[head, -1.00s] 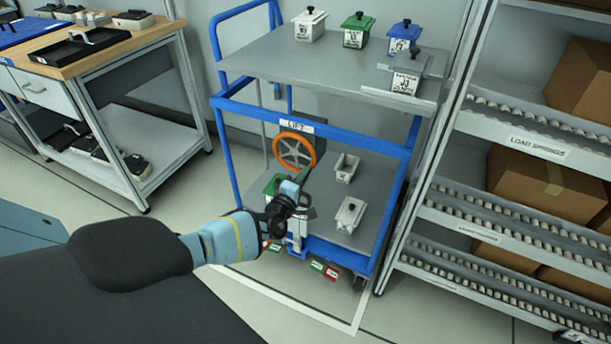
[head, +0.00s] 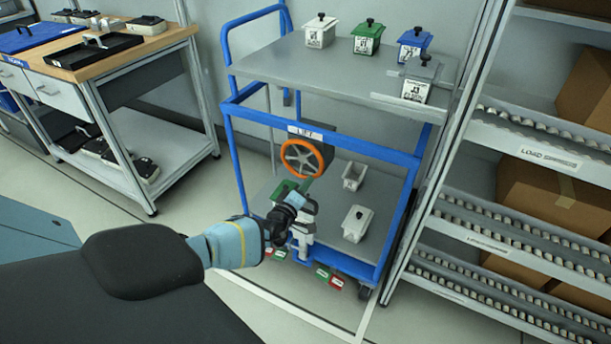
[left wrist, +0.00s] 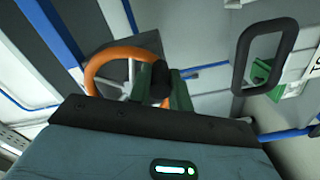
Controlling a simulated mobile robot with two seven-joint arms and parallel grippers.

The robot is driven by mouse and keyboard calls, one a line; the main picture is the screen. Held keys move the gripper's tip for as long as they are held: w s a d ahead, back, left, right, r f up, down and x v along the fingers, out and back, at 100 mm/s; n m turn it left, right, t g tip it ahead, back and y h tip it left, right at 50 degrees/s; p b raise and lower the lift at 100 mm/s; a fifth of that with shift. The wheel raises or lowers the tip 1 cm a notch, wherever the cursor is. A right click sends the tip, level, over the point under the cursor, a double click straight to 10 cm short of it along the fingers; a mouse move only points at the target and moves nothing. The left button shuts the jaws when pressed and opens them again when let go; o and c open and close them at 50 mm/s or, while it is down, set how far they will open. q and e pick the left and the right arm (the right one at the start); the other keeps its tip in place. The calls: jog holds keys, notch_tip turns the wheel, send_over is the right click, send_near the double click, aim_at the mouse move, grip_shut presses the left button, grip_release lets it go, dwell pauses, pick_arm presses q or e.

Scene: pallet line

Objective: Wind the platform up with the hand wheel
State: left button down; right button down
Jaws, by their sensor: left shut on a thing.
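The hand wheel (head: 322,158) has an orange rim and pale spokes and sits under the LIFT label on the blue-framed cart. It also shows in the left wrist view (left wrist: 98,66). My left gripper (head: 306,184) is at the wheel's lower edge. The upper grey platform (head: 290,66) carries several lidded boxes, white, green, blue and grey. A lower grey shelf (head: 385,190) holds small bins. My right gripper is not in view.
A roller rack (head: 520,165) with cardboard boxes stands close on the right. A wooden-topped workbench (head: 90,65) with trays stands at the left. Floor is clear between bench and cart.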

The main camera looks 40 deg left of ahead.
pick_arm(q)
jog(key=shift+s+a+f, duration=0.15)
jog(key=shift+a+f, duration=0.05)
jog(key=c, duration=1.4)
grip_release()
jog(key=shift+o, duration=0.5)
jog(key=shift+r, duration=0.1)
jog(key=shift+d, duration=0.1)
jog(key=shift+s, duration=0.15)
jog(key=p+v, duration=0.3)
jog(key=v, duration=0.4)
jog(key=shift+s, duration=0.2)
